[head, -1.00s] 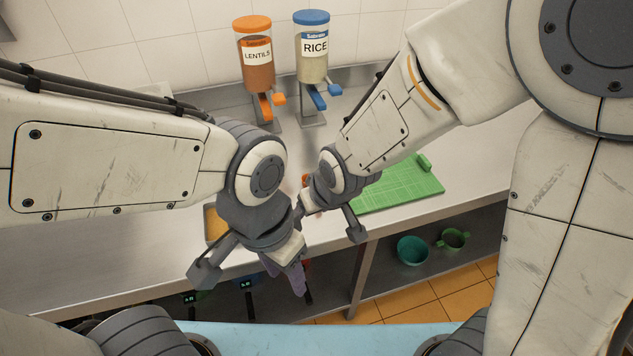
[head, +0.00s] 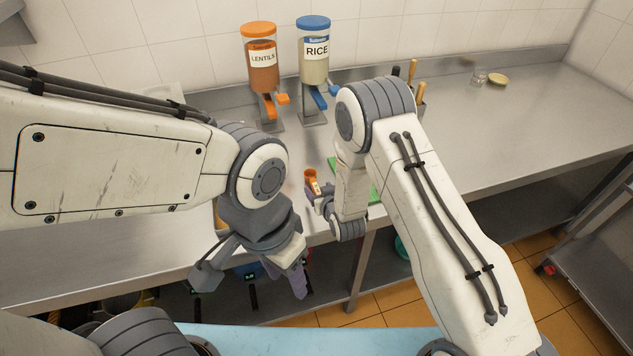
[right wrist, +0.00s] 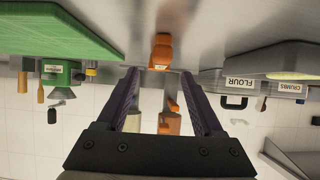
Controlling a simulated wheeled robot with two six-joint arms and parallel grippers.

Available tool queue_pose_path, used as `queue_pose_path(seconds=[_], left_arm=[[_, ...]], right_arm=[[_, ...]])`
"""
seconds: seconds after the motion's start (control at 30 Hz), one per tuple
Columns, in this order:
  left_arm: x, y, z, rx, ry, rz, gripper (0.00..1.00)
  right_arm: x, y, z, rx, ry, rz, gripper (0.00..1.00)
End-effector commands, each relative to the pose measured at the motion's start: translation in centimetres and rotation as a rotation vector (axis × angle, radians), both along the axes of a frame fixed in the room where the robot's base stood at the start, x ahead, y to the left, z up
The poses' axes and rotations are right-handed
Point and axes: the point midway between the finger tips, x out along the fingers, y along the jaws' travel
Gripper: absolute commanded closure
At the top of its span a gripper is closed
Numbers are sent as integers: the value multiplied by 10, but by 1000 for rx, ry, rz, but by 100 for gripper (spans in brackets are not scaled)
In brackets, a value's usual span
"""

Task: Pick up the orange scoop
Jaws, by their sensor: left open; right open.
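The orange scoop (head: 311,182) stands on the steel counter near its front edge, partly hidden by my right gripper. In the right wrist view the orange scoop (right wrist: 161,52) lies between the lines of the two fingers, just beyond their tips. My right gripper (right wrist: 158,78) is open and empty, pointing at the scoop; in the head view it is low over the counter beside it. My left gripper (head: 287,277) is open and empty, pointing down in front of the counter edge.
A green cutting board (head: 372,192) lies right of the scoop, mostly hidden by my right arm. A lentils dispenser (head: 263,72) and a rice dispenser (head: 314,68) stand at the back. The counter on the right (head: 490,130) is largely clear.

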Motion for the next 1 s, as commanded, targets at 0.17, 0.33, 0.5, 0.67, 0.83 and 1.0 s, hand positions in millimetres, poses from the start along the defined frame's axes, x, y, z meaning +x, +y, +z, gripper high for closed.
queue_pose_path(seconds=[0.17, 0.33, 0.5, 0.67, 0.83, 1.0], left_arm=[[0, 0, 5, 0, 0, 0, 50], [0, 0, 17, 0, 0, -1, 50], [0, 0, 28, 0, 0, -3, 50], [0, 0, 31, 0, 0, -4, 50], [0, 0, 31, 0, 0, -4, 50], [0, 0, 30, 0, 0, -4, 50]], right_arm=[[10, 4, -5, -1, 1, 1, 32], [23, 9, -8, -1, 1, 4, 32], [42, 16, -18, -2, 2, 6, 32], [52, 20, -26, -2, 3, 7, 32], [55, 21, -27, -1, 2, 7, 32], [54, 21, -27, -1, 2, 7, 54]])
